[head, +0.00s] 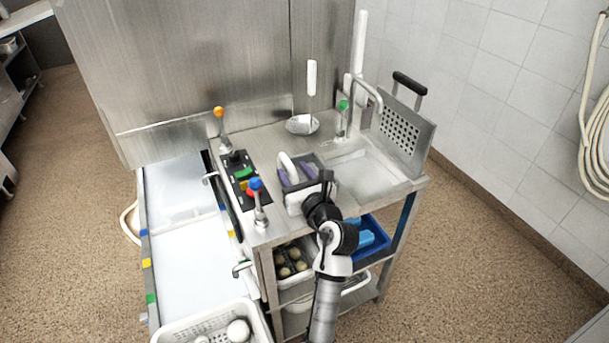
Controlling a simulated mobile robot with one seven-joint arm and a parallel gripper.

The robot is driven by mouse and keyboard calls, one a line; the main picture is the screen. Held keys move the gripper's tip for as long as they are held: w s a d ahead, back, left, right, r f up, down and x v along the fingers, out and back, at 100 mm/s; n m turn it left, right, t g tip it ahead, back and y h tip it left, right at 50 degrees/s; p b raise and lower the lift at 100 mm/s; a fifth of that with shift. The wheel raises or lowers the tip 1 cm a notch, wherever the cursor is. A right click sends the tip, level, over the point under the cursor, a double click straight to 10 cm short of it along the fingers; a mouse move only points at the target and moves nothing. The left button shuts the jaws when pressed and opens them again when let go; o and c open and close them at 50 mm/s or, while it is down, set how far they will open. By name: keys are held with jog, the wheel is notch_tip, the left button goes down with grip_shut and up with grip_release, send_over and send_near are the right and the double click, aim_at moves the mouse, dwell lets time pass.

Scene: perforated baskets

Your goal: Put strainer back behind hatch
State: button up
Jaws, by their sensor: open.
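A flat perforated metal plate with a black handle (402,132), which looks like the strainer, stands tilted upright at the right rear of the sink. A small shiny metal dish (300,125) sits at the back of the counter, against the steel panel. A tall steel panel with a white vertical handle (311,77), possibly the hatch, rises behind the counter; I cannot tell what is behind it. My gripper (327,178) is open above the counter's front, beside a grey caddy and left of the sink. It is apart from the plate; its fingers are small and dark.
The grey caddy (302,178) with a white-handled item stands close to my gripper. A tap (366,88) arches over the sink basin (368,173). Levers with orange, blue and green knobs stick up from the counter. A blue tray (373,240) is on the shelf below.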

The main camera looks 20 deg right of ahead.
aim_at(281, 153)
jog(key=w+p, duration=0.1)
jog(key=w, duration=0.4)
jog(key=shift+w+f+p, duration=0.15)
jog(key=shift+w+p, duration=0.15)
jog(key=shift+w, duration=0.05)
grip_shut()
